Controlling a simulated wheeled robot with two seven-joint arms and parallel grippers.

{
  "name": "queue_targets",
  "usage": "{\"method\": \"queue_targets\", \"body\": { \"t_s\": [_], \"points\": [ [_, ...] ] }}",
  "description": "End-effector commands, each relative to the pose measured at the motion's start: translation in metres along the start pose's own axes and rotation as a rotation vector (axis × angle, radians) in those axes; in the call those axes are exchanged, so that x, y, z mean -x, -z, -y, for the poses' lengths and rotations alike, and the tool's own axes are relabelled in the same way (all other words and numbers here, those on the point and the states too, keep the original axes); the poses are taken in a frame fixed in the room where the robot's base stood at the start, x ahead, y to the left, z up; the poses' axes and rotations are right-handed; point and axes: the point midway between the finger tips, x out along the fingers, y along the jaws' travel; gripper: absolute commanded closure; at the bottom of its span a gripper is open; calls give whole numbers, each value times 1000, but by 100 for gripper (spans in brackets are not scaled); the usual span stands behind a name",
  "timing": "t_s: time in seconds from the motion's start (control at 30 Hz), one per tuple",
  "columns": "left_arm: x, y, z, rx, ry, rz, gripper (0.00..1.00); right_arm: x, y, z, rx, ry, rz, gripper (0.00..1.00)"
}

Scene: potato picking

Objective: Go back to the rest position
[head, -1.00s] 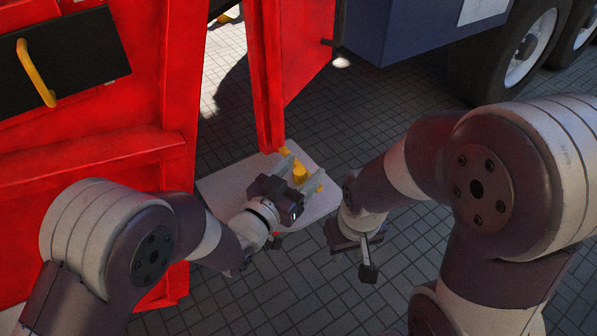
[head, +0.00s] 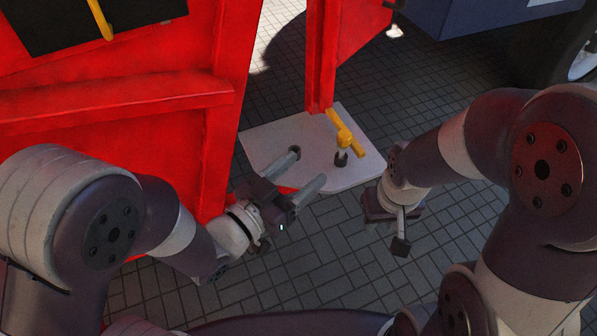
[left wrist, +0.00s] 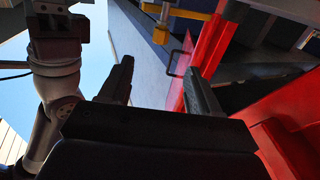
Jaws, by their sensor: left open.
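My left gripper (head: 306,168) is open and empty in the head view, its two fingers spread above the pale panel. In the left wrist view my left gripper (left wrist: 158,68) shows its two dark fingers apart with nothing between them. A yellow T-shaped handle (head: 345,134) on a dark stem stands at the panel, beyond and to the right of the left fingers, apart from them. A yellow part also shows at the top of the left wrist view (left wrist: 162,33). My right gripper (head: 400,228) hangs right of the panel, pointing down; its finger opening is not clear.
The pale panel (head: 265,150) has a dark round hole near the left finger. A red structure (head: 130,110) stands close on the left, and a red post (head: 321,60) rises behind the panel. A blue vehicle body (head: 460,15) is at the back. Tiled floor (head: 450,230) lies open around.

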Motion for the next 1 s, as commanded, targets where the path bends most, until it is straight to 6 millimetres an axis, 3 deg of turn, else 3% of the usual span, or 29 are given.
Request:
{"method": "queue_targets", "body": {
  "t_s": [0.33, 0.47, 0.53, 0.6, 0.67, 0.8, 0.9, 1.0],
  "points": [
    [-1, 1, 5, -3, 16, 23, 37, 3, 0, 0, 0, 0, 0, 65],
    [3, -2, 53, -4, 174, 259, 37, 25, 3, 0, 0, 0, 0, 65],
    [23, -9, 92, 35, 313, 481, 37, 40, 5, 0, 0, 0, 0, 65],
    [59, -16, 121, 117, 444, 715, 37, 54, 7, 0, 0, 0, 0, 65],
    [94, -18, 132, 210, 533, 898, 37, 64, 8, 0, 0, 0, 0, 65],
    [161, -12, 124, 440, 640, 1211, 37, 80, 10, 0, 0, 0, 0, 65],
    [184, -6, 112, 546, 658, 1324, 37, 84, 10, 0, 0, 0, 0, 65],
    [193, -5, 106, 587, 659, 1367, 37, 83, 10, 0, 0, 0, 0, 65]
  ]
}}
